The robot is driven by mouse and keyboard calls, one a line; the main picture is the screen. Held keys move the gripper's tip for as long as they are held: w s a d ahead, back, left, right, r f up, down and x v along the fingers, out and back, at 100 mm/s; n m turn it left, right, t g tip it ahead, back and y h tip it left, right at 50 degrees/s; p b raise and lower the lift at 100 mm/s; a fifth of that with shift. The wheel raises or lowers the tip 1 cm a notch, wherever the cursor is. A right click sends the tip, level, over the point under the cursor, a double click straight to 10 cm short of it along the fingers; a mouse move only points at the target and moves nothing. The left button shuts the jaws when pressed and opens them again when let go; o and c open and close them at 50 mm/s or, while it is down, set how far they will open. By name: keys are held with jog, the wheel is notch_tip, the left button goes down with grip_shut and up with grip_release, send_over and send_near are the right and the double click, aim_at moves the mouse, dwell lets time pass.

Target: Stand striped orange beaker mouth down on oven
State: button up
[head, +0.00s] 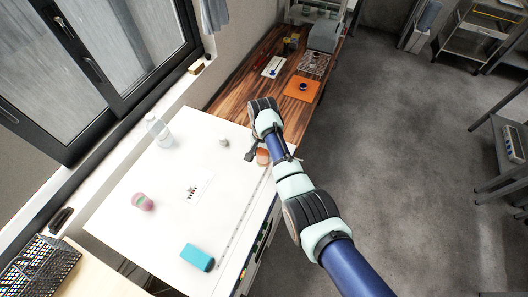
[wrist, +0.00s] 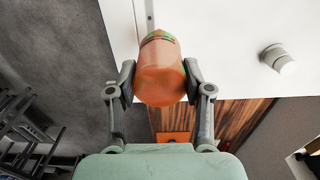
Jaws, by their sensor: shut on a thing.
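The striped orange beaker (wrist: 160,78) is between the two fingers of my gripper (wrist: 159,80) in the wrist view, with green and pale stripes at its far end. It also shows in the head view (head: 263,157), partly hidden by my arm. My gripper (head: 258,154) is shut on it near the right edge of the white oven top (head: 150,185). I cannot tell whether the beaker touches the top, nor see its mouth clearly.
On the white top are a clear bottle (head: 158,130), a pink-and-green cup (head: 143,202), a blue box (head: 197,257), a small grey piece (head: 224,142) and a marked card (head: 199,188). A wooden bench (head: 262,57) with an orange mat (head: 302,89) lies beyond.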

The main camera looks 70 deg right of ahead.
aim_at(262, 152)
jog(key=shift+a+r+p, duration=0.1)
jog(key=shift+a+p, duration=0.1)
jog(key=shift+p, duration=0.15)
jog(key=shift+f+b, duration=2)
jog(key=shift+f, duration=0.8)
jog(key=shift+f, duration=0.3)
jog(key=o, duration=1)
notch_tip(262, 152, up, 12)
jog(key=shift+r, duration=0.1)
